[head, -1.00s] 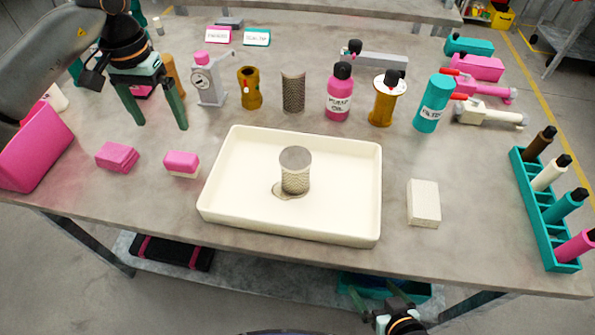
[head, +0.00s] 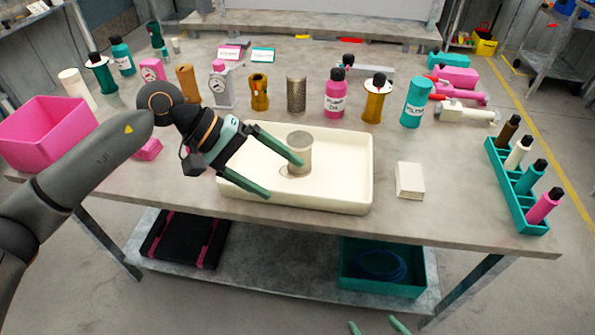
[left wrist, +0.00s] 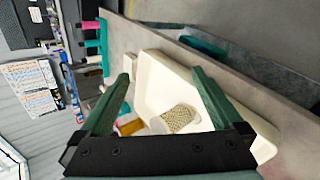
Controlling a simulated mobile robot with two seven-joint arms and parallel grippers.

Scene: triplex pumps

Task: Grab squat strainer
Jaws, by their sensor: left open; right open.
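The squat strainer (head: 300,155), a short mesh cylinder with a plain grey top, stands upright in the cream tray (head: 345,200). A small puddle-like stain shows at its foot. In the left wrist view the strainer (left wrist: 178,120) lies between the lines of the two fingers. My left gripper (head: 285,179) is open and empty, over the tray's left half. Its upper finger reaches the strainer's left side in the head view; whether they touch I cannot tell. My right gripper (head: 376,326) is open at the bottom edge, in front of the table and low.
A taller mesh strainer (head: 296,95) stands behind the tray between a brass part (head: 259,92) and a pink oil bottle (head: 336,93). A cream block (head: 410,180) lies right of the tray. A teal bottle rack (head: 517,190) is at the right edge, a pink bin (head: 45,130) at left.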

